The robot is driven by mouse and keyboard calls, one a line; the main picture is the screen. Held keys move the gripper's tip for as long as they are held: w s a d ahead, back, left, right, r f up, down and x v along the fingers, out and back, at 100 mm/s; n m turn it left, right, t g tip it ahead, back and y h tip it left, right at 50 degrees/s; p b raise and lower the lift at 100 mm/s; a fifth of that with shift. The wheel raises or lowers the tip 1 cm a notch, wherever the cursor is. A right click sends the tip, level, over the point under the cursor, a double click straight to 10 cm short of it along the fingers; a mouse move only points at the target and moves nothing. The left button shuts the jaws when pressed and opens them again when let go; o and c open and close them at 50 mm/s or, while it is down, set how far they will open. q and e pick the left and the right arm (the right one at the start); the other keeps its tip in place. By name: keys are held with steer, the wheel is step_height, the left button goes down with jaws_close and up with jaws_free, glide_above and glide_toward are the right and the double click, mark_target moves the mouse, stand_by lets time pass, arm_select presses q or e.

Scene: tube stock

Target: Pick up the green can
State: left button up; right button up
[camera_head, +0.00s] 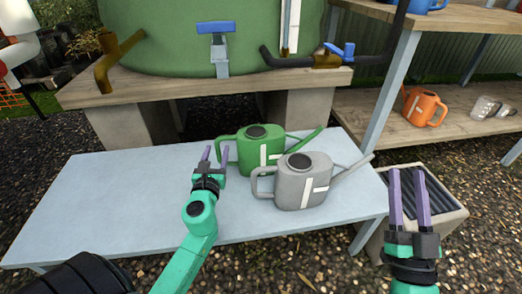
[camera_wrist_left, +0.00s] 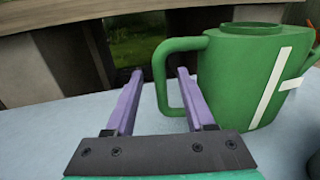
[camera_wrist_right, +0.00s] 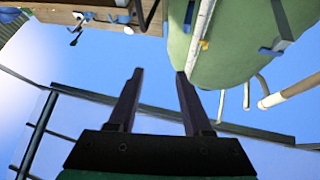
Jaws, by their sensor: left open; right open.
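The green can (camera_head: 259,151) is a watering can with a white mark, standing upright on the pale blue table (camera_head: 110,200). Its handle is on the left and its spout points right. In the left wrist view the green can (camera_wrist_left: 240,75) is at the right, with its handle near the right finger. My left gripper (camera_head: 214,152) is open at the handle side; it also shows in the left wrist view (camera_wrist_left: 160,90). Nothing is visibly clamped; I cannot tell if a finger touches the handle. My right gripper (camera_head: 407,185) is open and empty, pointing up, right of the table.
A grey watering can (camera_head: 303,183) stands just in front and right of the green one. A wooden platform with a large green tank (camera_head: 170,40) is behind. An orange can (camera_head: 425,106) sits on a shelf at right. The table's left half is clear.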

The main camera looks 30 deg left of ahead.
arm_select(q)
steer(key=b+x, duration=0.1)
steer(key=x, duration=0.4)
steer(key=shift+w+f, duration=0.1)
jaws_close()
arm_select(e)
step_height(320, 180, up, 9)
steer(key=s+d+n+t+y, duration=0.1)
steer(key=s+t, duration=0.1)
steer(key=shift+d+t+y, duration=0.2)
steer(key=shift+t+y, duration=0.1)
steer(key=shift+t, duration=0.1)
steer(key=shift+f, duration=0.1)
